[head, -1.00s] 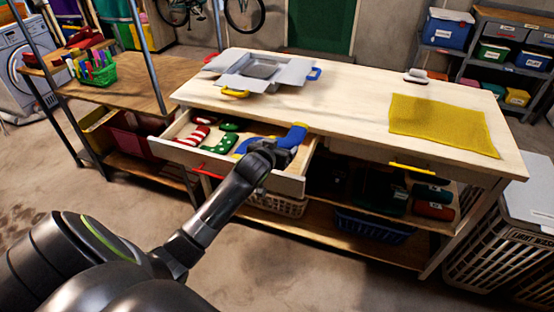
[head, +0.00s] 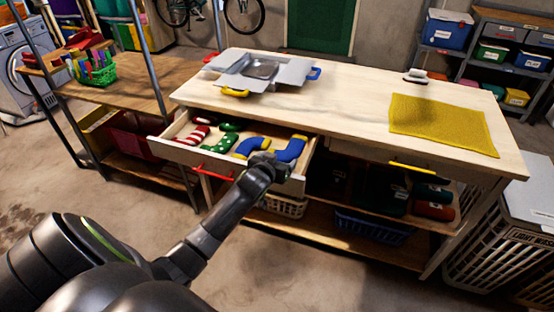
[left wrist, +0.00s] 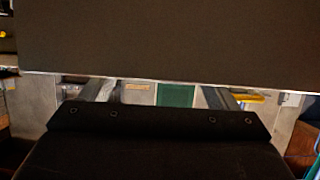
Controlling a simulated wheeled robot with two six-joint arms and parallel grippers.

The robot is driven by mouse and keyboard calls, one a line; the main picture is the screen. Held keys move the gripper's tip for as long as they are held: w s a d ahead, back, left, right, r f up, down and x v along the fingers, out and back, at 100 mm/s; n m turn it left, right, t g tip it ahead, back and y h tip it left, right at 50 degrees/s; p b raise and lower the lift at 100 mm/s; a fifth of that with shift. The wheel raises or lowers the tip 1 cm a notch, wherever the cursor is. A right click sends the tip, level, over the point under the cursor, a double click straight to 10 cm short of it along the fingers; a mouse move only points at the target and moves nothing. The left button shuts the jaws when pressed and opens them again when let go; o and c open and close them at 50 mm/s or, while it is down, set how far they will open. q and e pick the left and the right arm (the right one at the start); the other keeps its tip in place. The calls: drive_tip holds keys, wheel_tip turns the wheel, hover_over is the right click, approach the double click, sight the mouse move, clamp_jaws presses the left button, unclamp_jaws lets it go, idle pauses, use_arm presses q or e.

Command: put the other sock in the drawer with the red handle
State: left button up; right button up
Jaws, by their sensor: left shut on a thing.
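The drawer with the red handle (head: 212,173) is pulled open at the left of the workbench; its side wall is bare at the right (head: 312,150). A blue sock (head: 292,148) with yellow patches is at the drawer's right end, held by my left gripper (head: 272,164), which is shut on it just over the drawer front. I cannot tell if that sock touches the drawer floor. Another blue and yellow sock (head: 250,147) lies to its left. In the left wrist view a large dark surface hides the fingertips. My right gripper is out of view.
Green socks (head: 220,142) and red-and-white striped socks (head: 196,132) fill the drawer's left part. A closed drawer with a yellow handle (head: 412,168) is to the right. A grey metal tray (head: 262,70) and a yellow cloth (head: 440,124) lie on the bench top.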

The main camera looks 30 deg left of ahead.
use_arm(q)
drive_tip(key=o, duration=0.9)
drive_tip(key=shift+f, duration=0.1)
drive_tip(key=shift+r, duration=0.25)
drive_tip(key=v, duration=1.2)
drive_tip(key=shift+r+p, duration=0.3)
drive_tip(key=shift+p, duration=0.1)
